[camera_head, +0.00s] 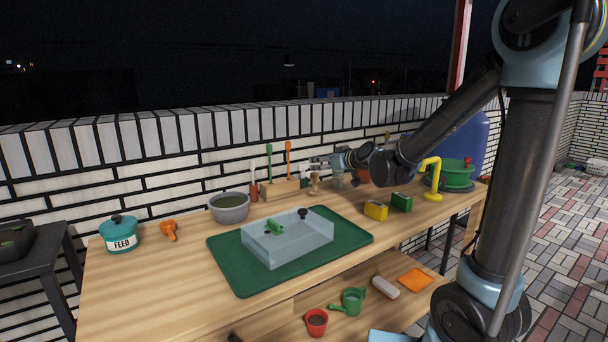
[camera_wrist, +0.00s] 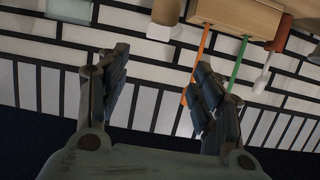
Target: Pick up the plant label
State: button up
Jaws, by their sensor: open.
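I cannot make out a plant label for certain in either view. A small green piece (camera_head: 274,227) shows at the clear box (camera_head: 287,246) on the green mat (camera_head: 225,268); I cannot tell what it is. My gripper (camera_head: 318,163) is over the back of the bench, near the wall and right of the tool block. In the wrist view my gripper (camera_wrist: 160,82) has its two fingers wide apart with nothing between them. Beyond them are the wall and, at the top, the wooden tool block (camera_wrist: 238,14).
The wooden bench (camera_head: 130,290) holds a grey bowl (camera_head: 229,208), a teal FEED pot (camera_head: 120,235), a yellow block (camera_head: 375,210), a green block (camera_head: 401,202) and a yellow pipe (camera_head: 432,175). Upright orange (camera_head: 288,158) and green (camera_head: 268,160) handles stand at the block. The bench's front left is clear.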

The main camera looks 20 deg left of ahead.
aim_at(304, 164)
jog(key=x, duration=1)
jog(key=shift+w+a+f, duration=0.2)
jog(key=shift+w, duration=0.05)
jog(key=shift+d+f+x, duration=0.1)
jog(key=shift+x, duration=1.2)
jog(key=shift+d+f+x, duration=0.1)
jog(key=shift+f+x, duration=0.05)
jog(key=shift+x, duration=1.15)
jog(key=shift+w, duration=0.1)
jog(key=c, duration=0.8)
